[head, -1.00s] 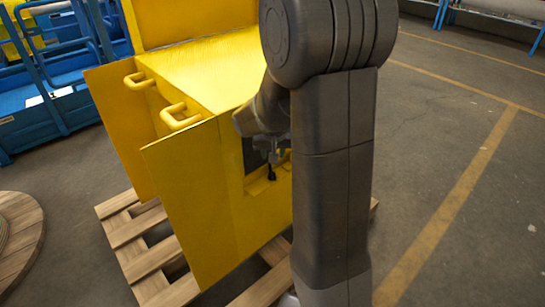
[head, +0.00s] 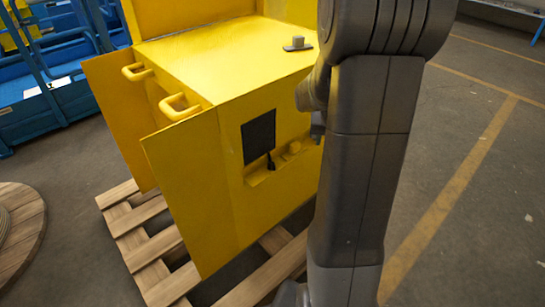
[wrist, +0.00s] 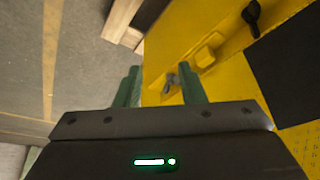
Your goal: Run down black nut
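A small black part (head: 271,162), which looks like the black nut, sits on the ledge of the yellow machine (head: 220,190), at the lower edge of a black square panel (head: 258,137). In the wrist view the black part (wrist: 251,14) is at the top right, outside my fingers. My gripper (wrist: 160,82) is open, with its two green fingers apart. A small grey fitting (wrist: 172,80) shows between the fingers; I cannot tell whether it touches them. In the head view my arm hides most of the gripper.
A yellow block (wrist: 208,49) sticks out between the grey fitting and the black part. The machine stands on a wooden pallet (head: 160,255). A grey fitting (head: 298,43) stands on its top. The floor (head: 480,200) at right is clear.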

